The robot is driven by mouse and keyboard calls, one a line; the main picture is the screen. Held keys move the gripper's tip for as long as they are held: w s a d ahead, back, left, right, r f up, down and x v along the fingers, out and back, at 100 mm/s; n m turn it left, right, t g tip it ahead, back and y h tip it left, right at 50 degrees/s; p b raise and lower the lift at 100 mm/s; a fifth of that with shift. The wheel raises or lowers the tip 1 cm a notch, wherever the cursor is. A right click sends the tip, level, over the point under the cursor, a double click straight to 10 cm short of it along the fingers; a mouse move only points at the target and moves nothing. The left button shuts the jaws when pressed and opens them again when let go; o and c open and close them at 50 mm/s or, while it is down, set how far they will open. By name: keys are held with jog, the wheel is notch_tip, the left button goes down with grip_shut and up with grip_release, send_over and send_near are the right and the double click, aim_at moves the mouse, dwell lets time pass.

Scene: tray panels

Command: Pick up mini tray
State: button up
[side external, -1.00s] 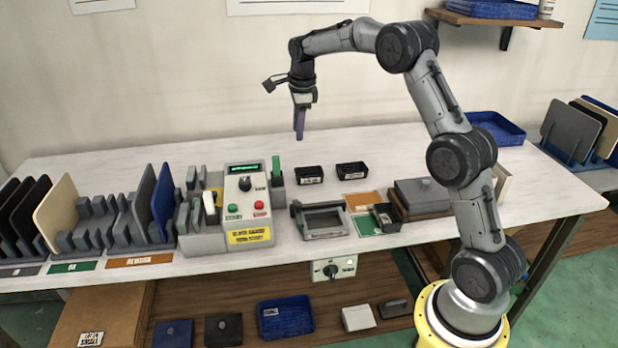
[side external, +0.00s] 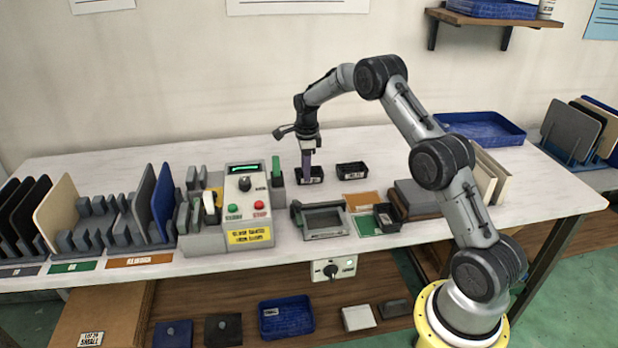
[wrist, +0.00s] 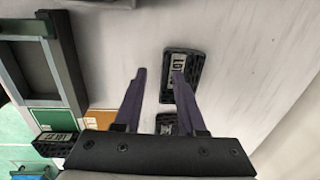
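Several small black mini trays with white labels are in view. One mini tray (side external: 317,176) stands at the back middle of the table, and a second mini tray (side external: 352,169) stands to its right. A third mini tray (side external: 387,217) is at the green card. My gripper (side external: 306,178) points down at the left back tray. In the wrist view my gripper (wrist: 159,73) is open, its two purple fingers apart with nothing held. The right fingertip overlaps the label side of that tray (wrist: 186,61); contact cannot be told. The second tray (wrist: 167,122) shows partly behind the fingers.
A control box (side external: 243,206) with a green upright piece (side external: 276,168) stands left of the tray. A grey frame fixture (side external: 323,220) and an orange card (side external: 361,200) lie in front. Grey racks (side external: 95,225) fill the left. The white table behind is clear.

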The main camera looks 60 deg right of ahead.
jog(key=f, duration=0.2)
jog(key=w+f, duration=0.1)
jog(key=f, duration=0.1)
jog(key=shift+d, duration=0.3)
grip_shut()
dwell(1.1)
